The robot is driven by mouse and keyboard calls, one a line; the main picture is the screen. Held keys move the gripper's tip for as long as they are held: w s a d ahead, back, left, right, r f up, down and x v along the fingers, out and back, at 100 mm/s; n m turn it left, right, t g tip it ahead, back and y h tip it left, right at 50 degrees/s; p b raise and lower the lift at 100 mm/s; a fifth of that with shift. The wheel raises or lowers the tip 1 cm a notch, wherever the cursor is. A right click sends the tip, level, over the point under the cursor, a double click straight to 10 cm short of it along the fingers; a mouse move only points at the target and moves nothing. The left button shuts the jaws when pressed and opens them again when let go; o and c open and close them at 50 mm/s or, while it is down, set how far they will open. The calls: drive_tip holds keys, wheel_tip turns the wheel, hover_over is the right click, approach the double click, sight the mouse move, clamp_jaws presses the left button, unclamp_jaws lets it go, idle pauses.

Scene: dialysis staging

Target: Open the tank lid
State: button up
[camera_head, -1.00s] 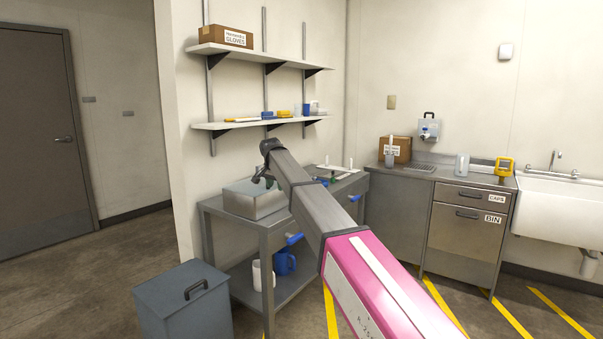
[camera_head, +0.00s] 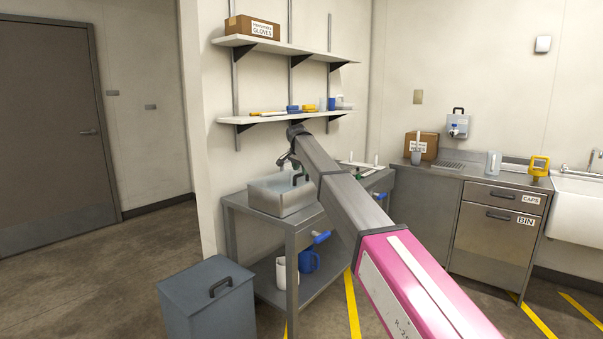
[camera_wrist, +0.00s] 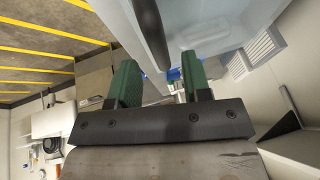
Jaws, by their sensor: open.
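The tank (camera_head: 278,200) is a metal box on the steel bench, with a pale flat lid that appears closed. A dark handle (camera_head: 298,179) stands on the lid, partly behind my arm. My gripper (camera_head: 287,163) is just above the tank, small and partly hidden in the head view. In the wrist view my gripper (camera_wrist: 158,78) is open, its two green fingers apart with nothing clearly between them. A pale surface (camera_wrist: 215,30), apparently the lid, fills the upper part of that view. A dark handle bar (camera_wrist: 150,32) crosses it, beyond the fingertips.
The steel bench (camera_head: 296,235) has a lower shelf with a white and a blue jug (camera_head: 309,261). Wall shelves (camera_head: 260,117) hang above my gripper. A grey lidded bin (camera_head: 207,305) stands on the floor in front. A counter and sink (camera_head: 580,205) are at right.

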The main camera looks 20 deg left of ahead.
drive_tip(key=shift+x, duration=1.05)
clamp_jaws()
drive_tip(key=shift+a+r, duration=0.1)
drive_tip(key=shift+r, duration=0.05)
